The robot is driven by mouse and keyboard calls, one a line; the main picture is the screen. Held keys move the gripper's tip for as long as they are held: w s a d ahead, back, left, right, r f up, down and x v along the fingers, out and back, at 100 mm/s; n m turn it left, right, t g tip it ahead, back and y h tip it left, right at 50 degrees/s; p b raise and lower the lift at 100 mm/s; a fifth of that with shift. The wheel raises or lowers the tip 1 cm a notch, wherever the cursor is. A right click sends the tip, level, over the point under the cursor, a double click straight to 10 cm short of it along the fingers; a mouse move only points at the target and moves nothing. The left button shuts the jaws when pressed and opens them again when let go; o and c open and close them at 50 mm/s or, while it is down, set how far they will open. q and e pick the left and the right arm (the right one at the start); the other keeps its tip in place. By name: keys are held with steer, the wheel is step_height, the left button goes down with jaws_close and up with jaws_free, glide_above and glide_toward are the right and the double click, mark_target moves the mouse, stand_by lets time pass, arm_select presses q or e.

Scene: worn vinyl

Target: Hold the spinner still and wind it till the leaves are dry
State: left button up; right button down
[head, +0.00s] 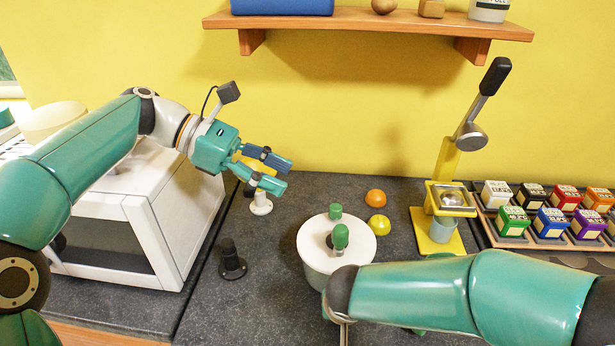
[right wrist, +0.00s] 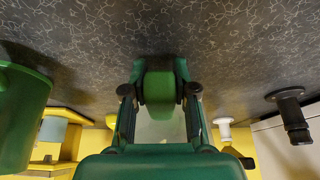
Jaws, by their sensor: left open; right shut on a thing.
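The spinner (head: 312,262) stands on the dark counter in the head view, a pale round tub with a white lid. My left gripper (head: 287,175) is open and empty, behind and left of the spinner, above the counter. My right arm crosses in front of the spinner's lower right side and hides its own gripper in the head view. In the right wrist view my right gripper (right wrist: 159,100) is shut on a green piece (right wrist: 158,88); I cannot tell which part it is. No leaves show.
A black peg (head: 231,262) stands left of the spinner, a small white stand (head: 261,205) behind it. Orange (head: 376,197) and yellow (head: 378,225) pieces lie beside the lid. A yellow lever press (head: 437,243) and coloured blocks (head: 551,222) are right. A green container (right wrist: 20,115) shows close by.

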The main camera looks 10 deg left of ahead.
steer(key=shift+r, duration=0.1)
steer(key=c, duration=0.8)
jaws_free()
